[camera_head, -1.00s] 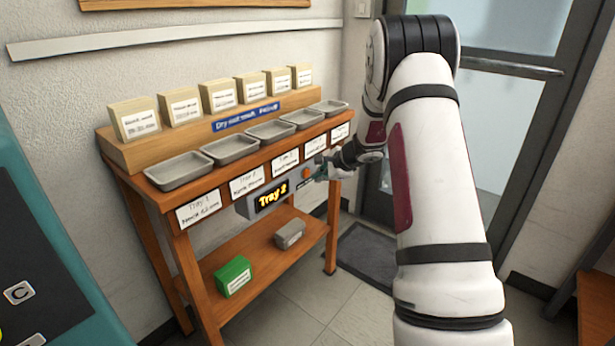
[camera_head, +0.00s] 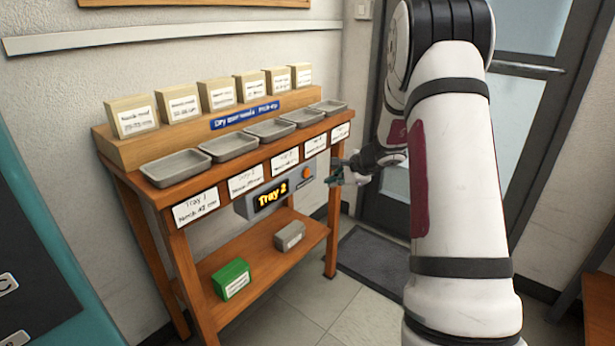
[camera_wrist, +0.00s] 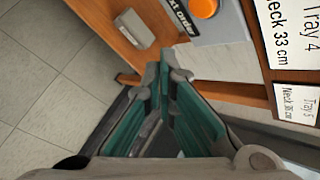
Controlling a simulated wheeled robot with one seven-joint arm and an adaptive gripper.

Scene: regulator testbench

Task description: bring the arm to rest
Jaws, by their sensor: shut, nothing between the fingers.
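My arm (camera_head: 455,190) extends up the right side of the head view and bends back down at its top. My gripper (camera_head: 335,172) hangs just right of the orange button (camera_head: 306,172) on the bench's front box, apart from it. In the wrist view my gripper (camera_wrist: 167,68) shows two teal-padded fingers with their tips together and nothing between them. The orange button (camera_wrist: 204,7) is at the top of that view, beyond the fingertips.
The wooden bench (camera_head: 160,197) carries several grey trays (camera_head: 175,168) and wooden blocks with cards. A green box (camera_head: 231,279) and a grey box (camera_head: 289,236) lie on the lower shelf. A door (camera_head: 525,130) stands behind my arm.

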